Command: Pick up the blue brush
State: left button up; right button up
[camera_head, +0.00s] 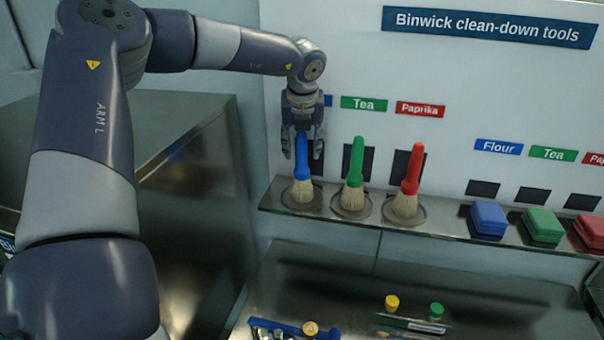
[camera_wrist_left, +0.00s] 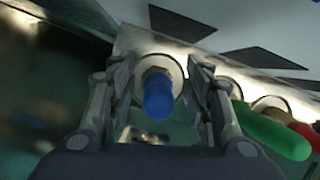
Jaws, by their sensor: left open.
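The blue brush (camera_head: 302,172) stands upright, bristles down, in the leftmost round holder of the wall shelf. Its blue handle points up. My left gripper (camera_head: 302,150) is open above the brush, with its fingers on either side of the handle's upper part. In the left wrist view the blue handle (camera_wrist_left: 158,95) shows between the two open fingers (camera_wrist_left: 158,105), with a gap on each side. My right gripper is not in view.
A green brush (camera_head: 354,165) and a red brush (camera_head: 410,172) stand to the right on the same shelf (camera_head: 440,226). Blue, green and red pads lie further right. Below, a steel surface (camera_head: 350,275) holds small items. A sign panel rises behind.

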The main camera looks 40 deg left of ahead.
pick_arm(q)
jog(key=shift+w+a+f, duration=0.15)
jog(key=shift+a+f, duration=0.1)
jog(key=shift+f, duration=0.35)
grip_shut()
jog(key=shift+r, duration=0.1)
